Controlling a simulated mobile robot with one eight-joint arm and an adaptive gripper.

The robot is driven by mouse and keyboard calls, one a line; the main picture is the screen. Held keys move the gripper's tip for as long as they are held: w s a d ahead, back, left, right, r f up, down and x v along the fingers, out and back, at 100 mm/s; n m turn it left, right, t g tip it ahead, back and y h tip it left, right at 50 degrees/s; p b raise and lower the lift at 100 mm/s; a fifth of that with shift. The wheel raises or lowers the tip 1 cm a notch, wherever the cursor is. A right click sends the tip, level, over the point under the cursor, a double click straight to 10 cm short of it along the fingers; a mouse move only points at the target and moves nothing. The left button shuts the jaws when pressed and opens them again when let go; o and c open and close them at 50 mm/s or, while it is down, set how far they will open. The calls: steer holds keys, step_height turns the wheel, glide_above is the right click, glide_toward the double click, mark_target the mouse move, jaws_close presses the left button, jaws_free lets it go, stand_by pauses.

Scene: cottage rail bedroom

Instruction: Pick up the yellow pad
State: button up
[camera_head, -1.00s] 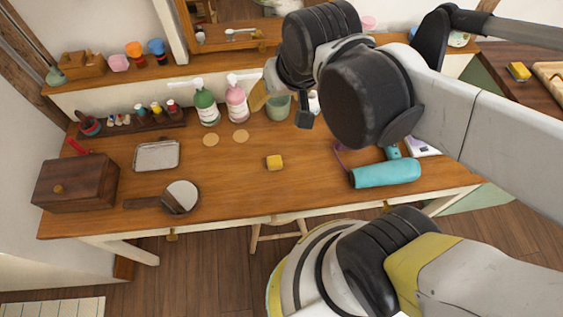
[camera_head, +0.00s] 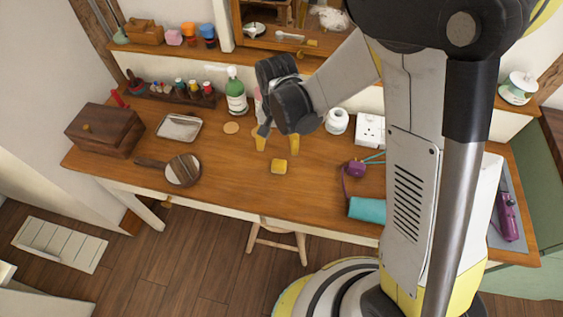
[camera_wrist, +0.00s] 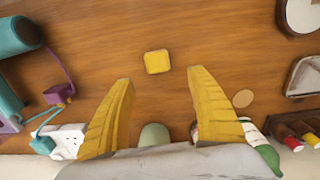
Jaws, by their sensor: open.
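The yellow pad (camera_head: 279,166) is a small rounded square block lying flat on the wooden dressing table (camera_head: 225,182). In the wrist view the yellow pad (camera_wrist: 157,62) lies on bare wood, beyond the fingertips and about midway between them. My gripper (camera_head: 277,141) has yellow fingers and is open and empty, close behind the pad in the head view. In the wrist view my gripper (camera_wrist: 161,77) shows both fingers spread wide, with the pad apart from them. Part of a pink bottle is hidden behind the gripper.
A hand mirror (camera_head: 183,170), metal tray (camera_head: 179,127) and wooden box (camera_head: 104,130) stand at left. A green bottle (camera_head: 236,97) stands behind. A white socket box (camera_head: 370,130), purple item (camera_head: 355,169) and teal cylinder (camera_head: 367,210) lie at right. Wood around the pad is clear.

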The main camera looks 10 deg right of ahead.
mark_target(279, 164)
step_height(279, 164, down, 4)
steer(key=shift+f+b, duration=0.1)
steer(key=shift+b, duration=0.6)
steer(key=f+b, duration=0.1)
steer(key=f, duration=0.1)
steer(key=s+f+b, duration=0.1)
steer(key=f, duration=0.1)
steer(key=shift+f+b, duration=0.1)
steer(key=shift+b, duration=0.2)
steer(key=shift+f, duration=0.4)
steer(key=c, duration=0.9)
